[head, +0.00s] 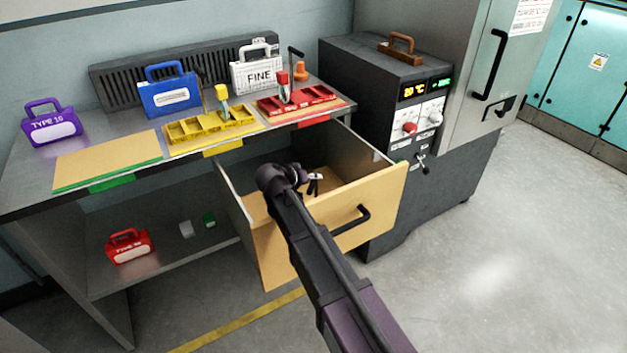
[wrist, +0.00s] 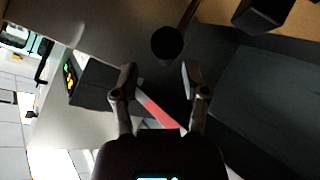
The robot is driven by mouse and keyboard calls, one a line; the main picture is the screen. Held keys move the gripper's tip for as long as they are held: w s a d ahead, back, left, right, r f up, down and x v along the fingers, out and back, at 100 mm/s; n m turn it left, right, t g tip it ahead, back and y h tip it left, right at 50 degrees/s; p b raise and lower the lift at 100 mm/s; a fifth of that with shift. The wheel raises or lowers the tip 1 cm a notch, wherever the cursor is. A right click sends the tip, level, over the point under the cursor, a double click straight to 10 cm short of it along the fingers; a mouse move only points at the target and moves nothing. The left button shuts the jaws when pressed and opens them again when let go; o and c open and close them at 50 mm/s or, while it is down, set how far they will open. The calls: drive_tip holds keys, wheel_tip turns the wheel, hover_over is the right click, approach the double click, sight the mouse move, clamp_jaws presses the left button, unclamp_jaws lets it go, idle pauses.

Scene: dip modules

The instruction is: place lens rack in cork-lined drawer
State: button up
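The drawer (head: 285,238) is pulled out from under the bench, with a pale wooden front, black handle and grey side walls. A tan inner floor shows in part. My gripper (head: 314,182) is over the drawer opening, partly behind my own arm. In the wrist view my gripper (wrist: 160,88) has its two fingers apart, with no object clearly held between them. A yellow rack (head: 210,128) and a red rack (head: 296,101) stand on the bench, each with an upright tool. I cannot tell which is the lens rack. My arm hides part of the drawer.
An empty green-edged cork mat (head: 108,162) lies at the bench's left. Purple (head: 52,124), blue (head: 168,92) and white (head: 256,70) cases stand on the bench. A red case (head: 129,246) is on the shelf below. A dark control unit (head: 375,90) stands right of the drawer.

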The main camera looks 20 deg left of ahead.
drive_tip(key=shift+r, duration=0.1)
drive_tip(key=shift+r+p, duration=0.6)
drive_tip(key=shift+p, duration=0.15)
drive_tip(key=p+v, duration=0.4)
drive_tip(key=v, duration=0.3)
drive_tip(key=shift+s, duration=0.2)
drive_tip(key=shift+a, duration=0.1)
idle(1.0)
